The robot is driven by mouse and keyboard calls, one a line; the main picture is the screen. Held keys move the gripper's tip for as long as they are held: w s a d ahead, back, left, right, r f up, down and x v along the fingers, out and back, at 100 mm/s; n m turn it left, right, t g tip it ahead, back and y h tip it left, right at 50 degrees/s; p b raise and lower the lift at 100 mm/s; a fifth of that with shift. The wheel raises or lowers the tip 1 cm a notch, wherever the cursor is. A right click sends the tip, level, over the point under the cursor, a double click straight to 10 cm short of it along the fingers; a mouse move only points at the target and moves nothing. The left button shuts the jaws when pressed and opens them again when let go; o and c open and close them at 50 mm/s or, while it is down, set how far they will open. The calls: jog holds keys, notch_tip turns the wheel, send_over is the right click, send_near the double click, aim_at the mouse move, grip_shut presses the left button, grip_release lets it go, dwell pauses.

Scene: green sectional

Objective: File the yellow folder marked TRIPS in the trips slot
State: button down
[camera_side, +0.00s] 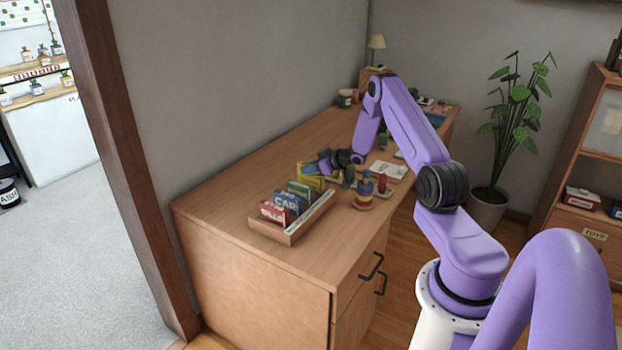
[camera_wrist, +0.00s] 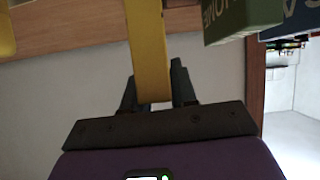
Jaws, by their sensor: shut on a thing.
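My gripper (camera_side: 326,164) is at the far end of the wooden file tray (camera_side: 286,238) on the desk. In the wrist view its two fingers (camera_wrist: 155,85) are shut on a yellow folder (camera_wrist: 148,45), seen edge-on between them. The yellow folder (camera_side: 311,180) also shows in the side view, upright behind the green folder. I cannot tell whether its bottom edge is in a slot or just above, and its marking is not readable. The tray holds a red folder (camera_side: 274,212), a blue folder (camera_side: 288,200) and a green folder (camera_side: 301,190).
In the wrist view the green folder (camera_wrist: 243,18) and the blue folder (camera_wrist: 290,22) are close to the right of the held folder. A ring stacking toy (camera_side: 363,193) and a red item (camera_side: 382,183) stand right of the tray. The desk (camera_side: 235,190) is clear left of the tray.

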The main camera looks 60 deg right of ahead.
aim_at(311, 176)
jog(key=shift+f, duration=1.85)
jog(key=c, duration=0.9)
grip_release()
jog(key=shift+f, duration=0.15)
